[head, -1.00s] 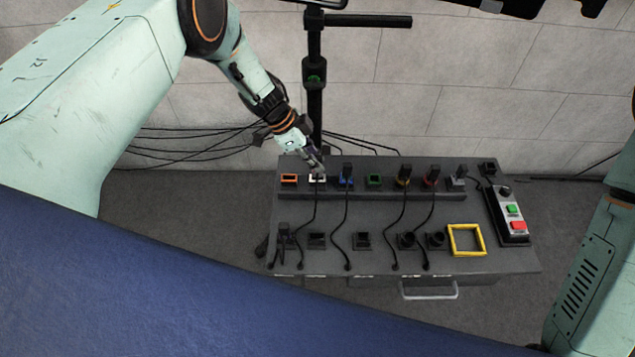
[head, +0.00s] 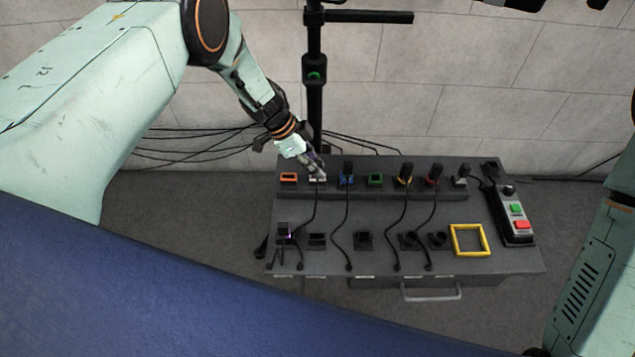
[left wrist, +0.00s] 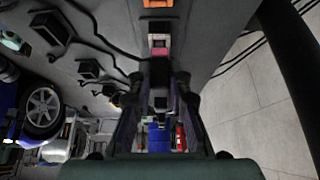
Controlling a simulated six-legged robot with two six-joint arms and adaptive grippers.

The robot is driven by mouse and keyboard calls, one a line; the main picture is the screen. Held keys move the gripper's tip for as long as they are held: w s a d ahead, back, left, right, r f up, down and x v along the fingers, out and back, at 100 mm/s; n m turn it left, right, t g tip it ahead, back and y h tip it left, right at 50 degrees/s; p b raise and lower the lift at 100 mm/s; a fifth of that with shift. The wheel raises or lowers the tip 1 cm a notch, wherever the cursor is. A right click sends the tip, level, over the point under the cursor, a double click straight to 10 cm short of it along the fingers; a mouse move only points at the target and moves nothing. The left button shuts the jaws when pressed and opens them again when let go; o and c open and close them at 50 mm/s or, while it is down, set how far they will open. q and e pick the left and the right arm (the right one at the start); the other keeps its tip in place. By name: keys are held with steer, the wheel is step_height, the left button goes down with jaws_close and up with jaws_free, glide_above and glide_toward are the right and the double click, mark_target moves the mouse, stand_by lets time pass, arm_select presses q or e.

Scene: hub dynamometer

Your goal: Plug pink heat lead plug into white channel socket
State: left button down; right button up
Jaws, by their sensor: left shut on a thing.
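The white channel socket (head: 318,180) is in the rear row of the dark bench panel, between the orange and blue ones. My left gripper (head: 317,170) is right over it, shut on a dark plug. In the left wrist view the plug (left wrist: 160,80) sits between the fingers, and a pink patch shows in front of it at the white socket (left wrist: 159,28). A black lead runs from there toward the bench front. The fingers hide the contact, so I cannot tell whether the plug is seated. My right gripper is out of view.
The orange socket (head: 289,178) is left of the white one; a plug stands at the blue socket (head: 347,179) on its right. A holder (head: 284,234) with a purple-pink mark, a yellow frame (head: 469,240) and a button box (head: 514,215) are on the bench. A black post (head: 315,100) rises behind.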

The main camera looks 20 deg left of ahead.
arm_select(q)
steer(key=c, duration=1.2)
jaws_free()
steer(key=shift+r, duration=0.1)
steer(key=v, duration=1.2)
steer(key=shift+d, duration=0.1)
